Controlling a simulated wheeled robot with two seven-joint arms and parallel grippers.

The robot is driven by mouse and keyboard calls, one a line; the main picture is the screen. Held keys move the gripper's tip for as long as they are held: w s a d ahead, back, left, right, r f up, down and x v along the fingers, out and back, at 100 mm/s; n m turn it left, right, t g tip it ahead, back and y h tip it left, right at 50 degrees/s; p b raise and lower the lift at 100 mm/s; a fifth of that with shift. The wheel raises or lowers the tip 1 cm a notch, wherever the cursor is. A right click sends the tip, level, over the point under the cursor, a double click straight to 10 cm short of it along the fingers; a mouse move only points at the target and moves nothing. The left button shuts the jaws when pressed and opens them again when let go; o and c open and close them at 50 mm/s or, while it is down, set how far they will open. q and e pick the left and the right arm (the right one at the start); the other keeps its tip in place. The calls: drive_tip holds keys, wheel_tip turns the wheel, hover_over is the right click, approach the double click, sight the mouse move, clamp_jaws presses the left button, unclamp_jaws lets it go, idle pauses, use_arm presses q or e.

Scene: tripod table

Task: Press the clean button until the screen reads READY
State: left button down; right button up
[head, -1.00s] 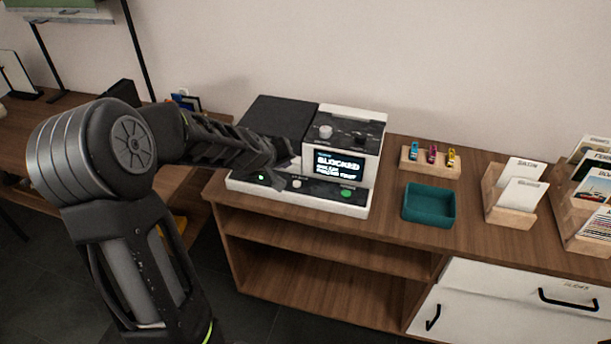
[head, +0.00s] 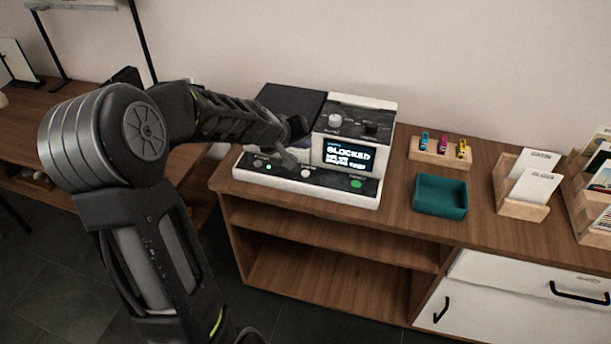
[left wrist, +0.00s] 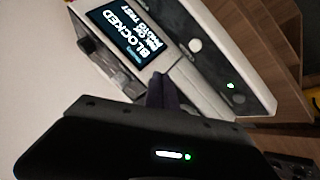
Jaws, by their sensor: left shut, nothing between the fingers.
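The printer (head: 374,109) stands on the wooden cabinet, with a black-and-white body. Its screen (head: 347,155) reads BLOCKED above smaller text; it shows sideways in the left wrist view (left wrist: 121,35). The front strip has a white round button (head: 306,173), a green light (head: 268,167) at left and a green button (head: 356,184) at right. Their labels are too small to read. The white button is also in the left wrist view (left wrist: 195,46). My left gripper (head: 289,160) is shut and empty, just left of the white button; I cannot tell whether it touches the panel. My right gripper is out of view.
A wooden holder (head: 440,153) with small coloured cartridges, a teal tray (head: 441,208) and wooden card racks (head: 524,211) stand right of the printer. Free cabinet top lies between printer and tray. Open shelves (head: 330,240) are below. A wall is behind.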

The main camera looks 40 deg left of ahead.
use_arm(q)
drive_tip(key=b, duration=0.5)
hover_over(303, 175)
wheel_tip(303, 175, down, 6)
drive_tip(key=shift+f, duration=0.1)
drive_tip(key=shift+f+b, duration=0.45)
idle(1.3)
drive_tip(key=shift+f+b, duration=0.4)
drive_tip(key=shift+b, duration=0.15)
drive_tip(key=shift+f+b, duration=0.45)
drive_tip(key=shift+b, duration=0.1)
idle(0.5)
idle(0.4)
drive_tip(key=shift+r+p, duration=0.75)
drive_tip(key=shift+r, duration=0.15)
